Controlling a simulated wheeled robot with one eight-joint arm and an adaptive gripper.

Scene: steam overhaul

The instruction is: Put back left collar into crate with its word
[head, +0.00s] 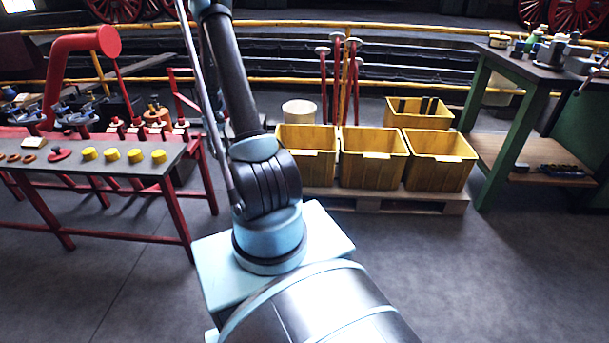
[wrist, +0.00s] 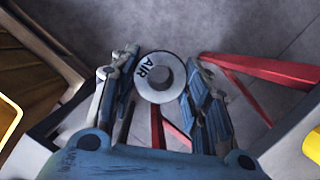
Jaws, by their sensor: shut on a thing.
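In the wrist view my gripper (wrist: 160,82) is shut on a pale round collar (wrist: 172,62) with a dark centre. The word AIR is on its face. The collar is clear of the floor below it. In the head view the gripper and collar are hidden behind my arm. Three yellow crates stand in a row on a pallet: left (head: 306,165), middle (head: 372,170) and right (head: 437,175). A fourth yellow crate (head: 418,120) is behind them. Pale labels sit on the front rims, too small to read.
A red-legged bench (head: 70,170) at left holds several yellow round pieces (head: 111,155) and other parts. A green-legged workbench (head: 545,80) stands at right. A pale drum (head: 299,111) and red posts (head: 340,80) are behind the crates. The floor in front is clear.

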